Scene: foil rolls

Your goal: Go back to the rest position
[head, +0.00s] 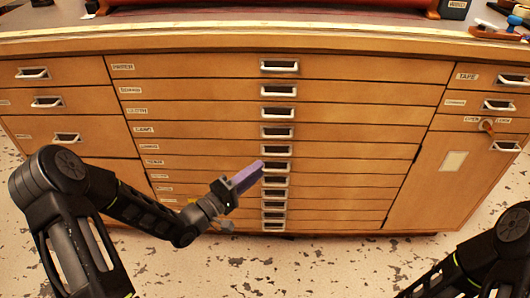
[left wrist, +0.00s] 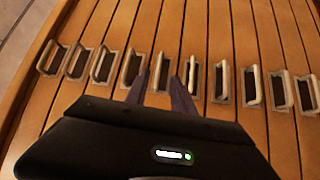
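My left gripper (head: 258,168) has purple fingers and reaches from the left toward the column of drawer handles in the middle of the wooden cabinet (head: 340,135). In the left wrist view my left gripper (left wrist: 162,78) has its two fingers apart, with a drawer handle (left wrist: 158,70) showing between and beyond them. I cannot tell whether the fingers touch it. The gripper holds nothing that I can see. My right arm (head: 480,262) shows only in part at the lower right, and its gripper is out of view.
The cabinet's worktop (head: 250,40) runs across the back, with a long red item (head: 270,15) on it and tools at the right (head: 497,30). A key-like tag hangs at a right drawer (head: 487,126). The speckled floor (head: 290,265) in front is clear. All drawers look closed.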

